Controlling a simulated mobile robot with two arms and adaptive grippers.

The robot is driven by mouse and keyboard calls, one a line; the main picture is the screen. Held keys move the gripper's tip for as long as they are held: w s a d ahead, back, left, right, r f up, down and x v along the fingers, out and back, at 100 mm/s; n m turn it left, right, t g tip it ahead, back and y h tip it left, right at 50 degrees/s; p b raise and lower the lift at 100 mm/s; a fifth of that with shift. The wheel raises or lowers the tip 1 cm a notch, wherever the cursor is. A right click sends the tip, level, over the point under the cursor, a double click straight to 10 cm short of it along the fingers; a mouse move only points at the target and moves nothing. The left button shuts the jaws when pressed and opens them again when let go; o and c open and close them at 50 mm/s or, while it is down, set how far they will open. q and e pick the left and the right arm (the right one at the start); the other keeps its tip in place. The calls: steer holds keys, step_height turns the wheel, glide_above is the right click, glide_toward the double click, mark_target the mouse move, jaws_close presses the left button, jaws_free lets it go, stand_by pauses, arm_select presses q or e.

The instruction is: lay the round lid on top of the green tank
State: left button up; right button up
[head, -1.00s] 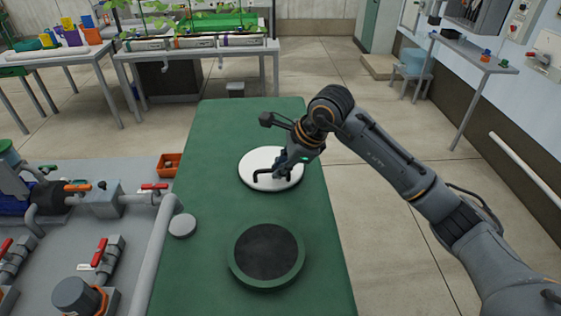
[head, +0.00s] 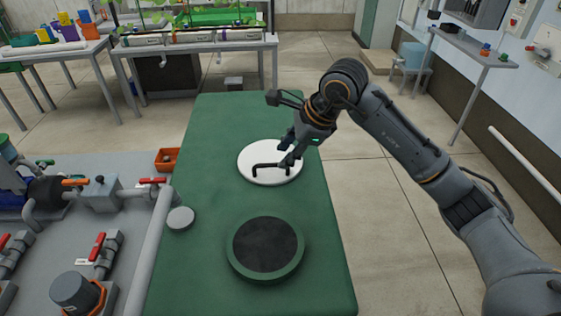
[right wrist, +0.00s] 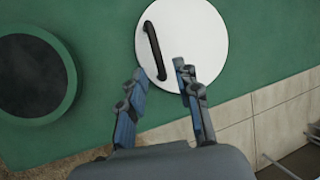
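The round white lid (head: 253,170) lies flat on the green bench top, its black bar handle (head: 270,165) facing up. The green tank (head: 237,266), round with a green rim and a dark top, stands nearer on the same bench, apart from the lid. My right gripper (head: 286,152) is over the lid's right part, by the handle's right end. In the right wrist view its fingers (right wrist: 160,72) are spread and empty, with the handle's near end showing between the tips. Whether they touch the handle cannot be told. My left gripper is not in view.
The green bench (head: 203,265) is otherwise clear between lid and tank. A small grey disc (head: 180,218) sits at its left edge beside a grey pipe (head: 147,255). Pumps and red-handled valves (head: 97,248) fill the left. An orange bin (head: 167,160) stands beyond them.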

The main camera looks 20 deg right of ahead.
steer(key=b+v, duration=0.1)
steer(key=v, duration=0.7)
steer(key=shift+d, duration=0.1)
